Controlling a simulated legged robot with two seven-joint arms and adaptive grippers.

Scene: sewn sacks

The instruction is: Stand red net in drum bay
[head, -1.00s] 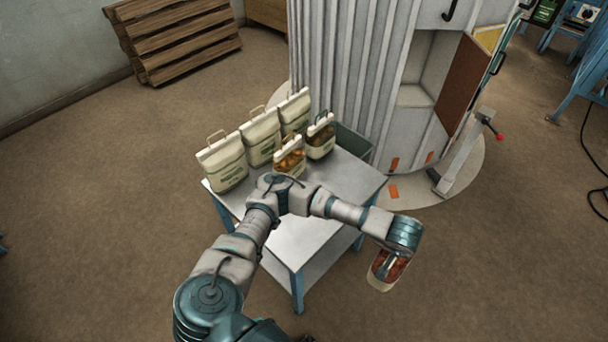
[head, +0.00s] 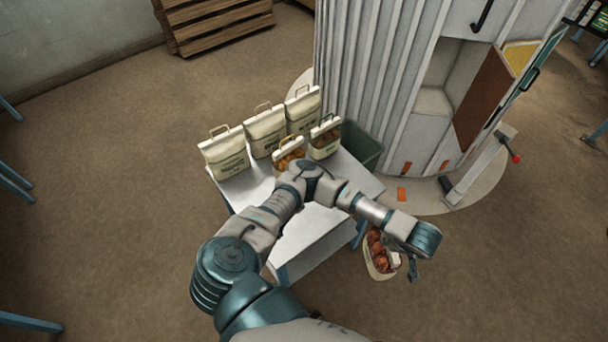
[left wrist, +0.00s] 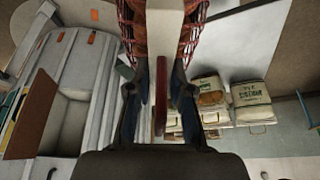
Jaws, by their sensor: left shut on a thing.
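My left gripper (head: 412,262) is shut on the red net (head: 381,252), a sack with red mesh and a pale band. It hangs off the table's right side, in front of the drum (head: 378,75). In the left wrist view the red net (left wrist: 194,28) shows on both sides of a pale band, between the fingers (left wrist: 160,85). The drum is tall, pale and ribbed. Its open bay (head: 449,78) has a pale interior and a brown panel at its right; the bay also shows in the left wrist view (left wrist: 65,122). My right gripper is not in view.
Several cream sacks (head: 225,153) stand on the metal table (head: 310,240), left of the drum. A dark green bin (head: 362,147) is behind the table. A lever with a red knob (head: 516,158) stands right of the drum. Floor at the right front is clear.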

